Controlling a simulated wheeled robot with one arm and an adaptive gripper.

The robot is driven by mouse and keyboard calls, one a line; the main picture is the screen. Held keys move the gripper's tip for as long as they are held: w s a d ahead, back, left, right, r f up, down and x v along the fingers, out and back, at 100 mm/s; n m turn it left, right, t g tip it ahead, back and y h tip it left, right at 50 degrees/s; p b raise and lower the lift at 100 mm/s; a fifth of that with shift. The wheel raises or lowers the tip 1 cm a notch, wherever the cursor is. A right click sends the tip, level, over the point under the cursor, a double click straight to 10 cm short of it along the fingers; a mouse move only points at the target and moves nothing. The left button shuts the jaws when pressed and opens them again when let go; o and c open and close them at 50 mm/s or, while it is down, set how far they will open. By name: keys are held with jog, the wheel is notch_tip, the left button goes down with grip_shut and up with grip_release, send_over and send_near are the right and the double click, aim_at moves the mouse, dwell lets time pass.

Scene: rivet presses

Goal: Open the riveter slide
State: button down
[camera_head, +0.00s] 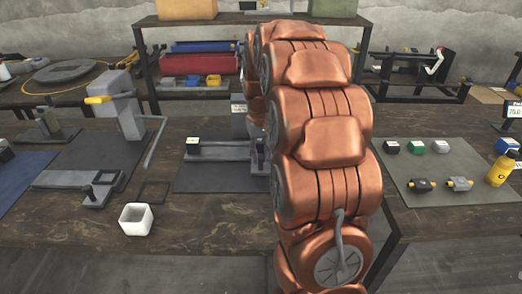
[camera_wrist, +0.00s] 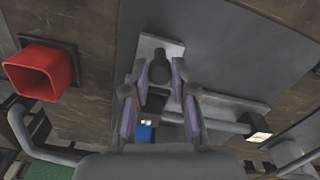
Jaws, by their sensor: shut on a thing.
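The riveter stands on a dark mat (camera_head: 215,182) in the middle of the table. Its grey base (camera_head: 235,152) shows in the head view left of my copper arm, which hides the rest. In the wrist view, the slide's black knob (camera_wrist: 160,68) rises from a light grey plate (camera_wrist: 148,45). My gripper (camera_wrist: 160,75) has its two fingers on either side of this knob and is shut on it. The gripper itself is hidden behind my arm in the head view. A small blue part (camera_wrist: 144,133) shows between the fingers, lower in the wrist view.
A block with a white label (camera_wrist: 258,128) sits at the bar's right end. A red bin (camera_wrist: 40,72) is at the wrist view's left.

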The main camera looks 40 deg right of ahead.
jog(key=s+a, duration=0.2)
jog(key=s, duration=0.1)
jog(key=s+a+b, duration=0.1)
jog(key=s+a, duration=0.1)
jog(key=s, duration=0.1)
jog(key=s+a, duration=0.2)
jog(key=shift+s+a+b, duration=0.3)
jog(key=shift+s+b, duration=0.1)
jog(key=c, duration=0.9)
grip_release()
jog(key=shift+c, duration=0.2)
jog(key=shift+r, duration=0.1)
notch_tip(320, 180, up, 12)
dwell(0.5)
